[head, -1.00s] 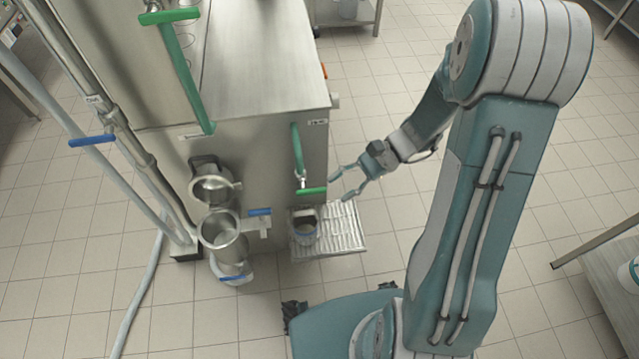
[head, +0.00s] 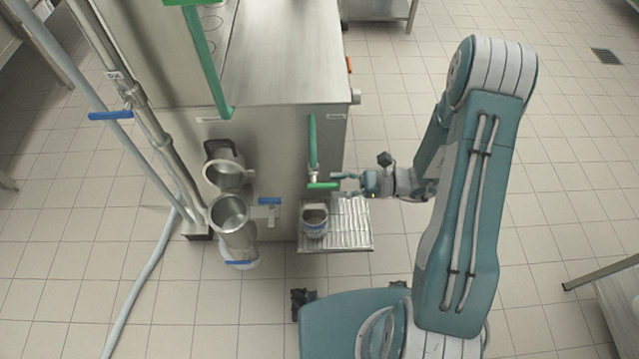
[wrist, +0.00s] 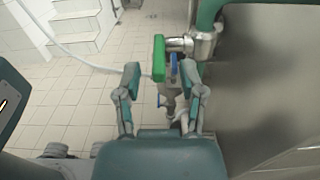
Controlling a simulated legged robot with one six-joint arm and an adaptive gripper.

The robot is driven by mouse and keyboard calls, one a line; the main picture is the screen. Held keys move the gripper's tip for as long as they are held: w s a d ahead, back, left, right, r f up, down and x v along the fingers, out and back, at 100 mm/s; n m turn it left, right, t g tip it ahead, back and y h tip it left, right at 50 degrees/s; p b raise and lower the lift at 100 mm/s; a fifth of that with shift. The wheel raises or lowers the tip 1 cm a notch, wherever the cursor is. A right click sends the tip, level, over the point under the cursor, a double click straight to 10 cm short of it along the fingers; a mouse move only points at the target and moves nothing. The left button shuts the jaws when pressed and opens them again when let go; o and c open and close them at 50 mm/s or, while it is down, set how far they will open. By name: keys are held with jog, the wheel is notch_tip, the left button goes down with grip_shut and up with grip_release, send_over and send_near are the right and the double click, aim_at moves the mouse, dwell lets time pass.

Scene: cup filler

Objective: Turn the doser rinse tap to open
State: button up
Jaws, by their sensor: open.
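A rinse tap with a green lever (head: 322,185) hangs at the end of a short green hose (head: 312,140) on the front of the steel machine. In the wrist view its green lever (wrist: 159,58) stands just beyond the fingertips, between their lines, and joins a metal pipe fitting (wrist: 203,42). My gripper (head: 347,186) is open and empty, just right of the lever in the head view. In the wrist view its two fingers (wrist: 162,82) are spread apart. I cannot tell whether a fingertip touches the lever. The label above the tap is too small to read.
A metal cup (head: 314,222) stands on a ribbed drip tray (head: 362,240) below the tap. The steel machine wall (wrist: 262,85) is close on the right in the wrist view.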

aim_at(321, 184)
jog(key=shift+a, duration=2.05)
grip_shut()
